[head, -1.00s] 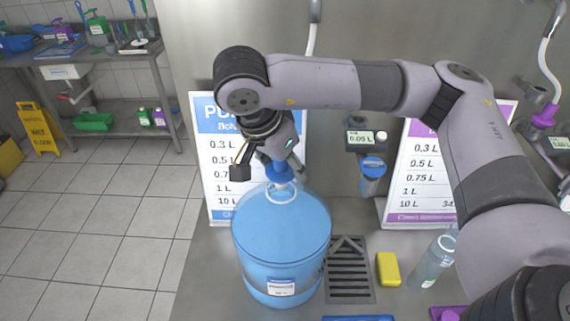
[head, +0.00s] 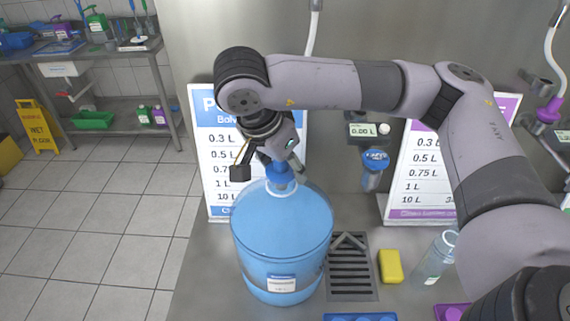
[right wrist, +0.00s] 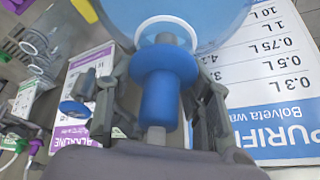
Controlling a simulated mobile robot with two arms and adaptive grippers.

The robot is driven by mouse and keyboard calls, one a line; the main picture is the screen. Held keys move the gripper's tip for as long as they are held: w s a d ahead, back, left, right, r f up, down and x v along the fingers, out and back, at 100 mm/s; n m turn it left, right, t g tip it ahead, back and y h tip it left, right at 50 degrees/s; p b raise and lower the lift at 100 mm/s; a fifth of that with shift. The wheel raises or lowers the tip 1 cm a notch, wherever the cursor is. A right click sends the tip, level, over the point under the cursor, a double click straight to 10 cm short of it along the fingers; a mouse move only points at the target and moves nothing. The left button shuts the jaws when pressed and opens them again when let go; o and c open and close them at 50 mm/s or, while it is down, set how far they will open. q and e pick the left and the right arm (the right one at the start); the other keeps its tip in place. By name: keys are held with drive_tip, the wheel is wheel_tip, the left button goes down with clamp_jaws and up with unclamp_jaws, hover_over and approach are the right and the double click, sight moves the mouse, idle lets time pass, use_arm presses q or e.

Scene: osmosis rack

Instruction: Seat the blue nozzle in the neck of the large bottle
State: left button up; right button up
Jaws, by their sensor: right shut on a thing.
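The large bottle (head: 282,245) is translucent blue and stands upright on the steel counter. Its white neck ring (right wrist: 167,32) shows at the top of the right wrist view. My right gripper (head: 280,164) is over the bottle, shut on the blue nozzle (head: 279,174). In the right wrist view the gripper's fingers (right wrist: 162,88) flank the nozzle (right wrist: 160,92). The nozzle's grey tip lines up inside the ring's outline, with its wide blue flange just outside the ring. I cannot tell how deep the tip sits. My left gripper is not in view.
A volume sign (head: 217,155) stands behind the bottle, and a purple-edged sign (head: 410,170) is further right. A drain grate (head: 350,268), a yellow sponge (head: 390,266) and a small clear bottle (head: 436,258) are right of the bottle. A blue-topped dispenser (head: 374,160) hangs behind.

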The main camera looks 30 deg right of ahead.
drive_tip(key=shift+f, duration=0.1)
drive_tip(key=shift+s+f+b, duration=0.1)
drive_tip(key=shift+f+b, duration=0.25)
drive_tip(key=shift+b, duration=0.2)
drive_tip(key=o, duration=1.2)
drive_tip(key=o, duration=0.7)
drive_tip(key=shift+c, duration=0.2)
drive_tip(key=shift+r, duration=0.1)
